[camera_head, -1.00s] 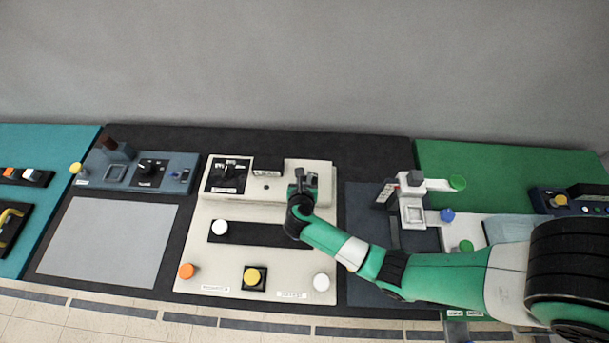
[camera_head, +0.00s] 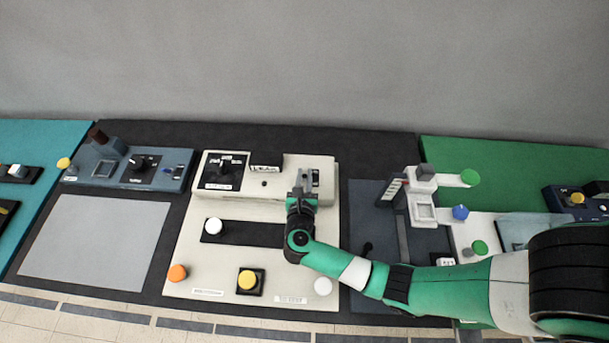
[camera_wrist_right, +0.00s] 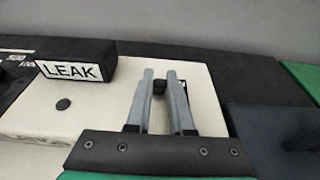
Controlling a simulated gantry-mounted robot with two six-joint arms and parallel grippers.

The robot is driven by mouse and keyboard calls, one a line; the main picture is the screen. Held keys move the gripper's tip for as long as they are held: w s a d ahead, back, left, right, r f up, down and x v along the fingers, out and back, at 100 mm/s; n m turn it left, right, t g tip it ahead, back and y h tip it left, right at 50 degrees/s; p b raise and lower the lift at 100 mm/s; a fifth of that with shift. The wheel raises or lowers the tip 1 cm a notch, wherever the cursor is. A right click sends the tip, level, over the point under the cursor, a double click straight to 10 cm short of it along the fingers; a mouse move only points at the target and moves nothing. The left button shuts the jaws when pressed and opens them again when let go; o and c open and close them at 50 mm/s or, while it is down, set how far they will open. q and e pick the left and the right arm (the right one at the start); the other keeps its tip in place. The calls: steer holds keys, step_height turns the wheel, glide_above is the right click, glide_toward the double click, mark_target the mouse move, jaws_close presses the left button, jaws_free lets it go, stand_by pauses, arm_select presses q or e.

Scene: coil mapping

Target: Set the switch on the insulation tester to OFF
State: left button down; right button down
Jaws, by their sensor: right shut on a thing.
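The beige panel (camera_head: 215,262) in the middle carries a black dial plate (camera_head: 225,170) and a block marked LEAK (camera_head: 265,160). In the right wrist view, the LEAK block (camera_wrist_right: 77,67) is left of my fingers, and part of the dial scale shows at the left edge. My right gripper (camera_head: 303,183) is over the panel's upper right part. It is shut on a small black switch (camera_wrist_right: 159,86), seen between the grey fingertips (camera_wrist_right: 160,76). The switch's position and any OFF mark are not readable. My left gripper is out of view.
White (camera_head: 213,226), orange (camera_head: 177,272) and yellow (camera_head: 247,280) knobs stand on the panel left and in front of my arm. A grey-blue box (camera_head: 110,165) is at left.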

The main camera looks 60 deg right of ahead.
steer(key=c, duration=0.8)
jaws_free()
steer(key=p+v, duration=0.1)
steer(key=v, duration=1)
steer(key=shift+s+a, duration=0.15)
steer(key=shift+a, duration=0.15)
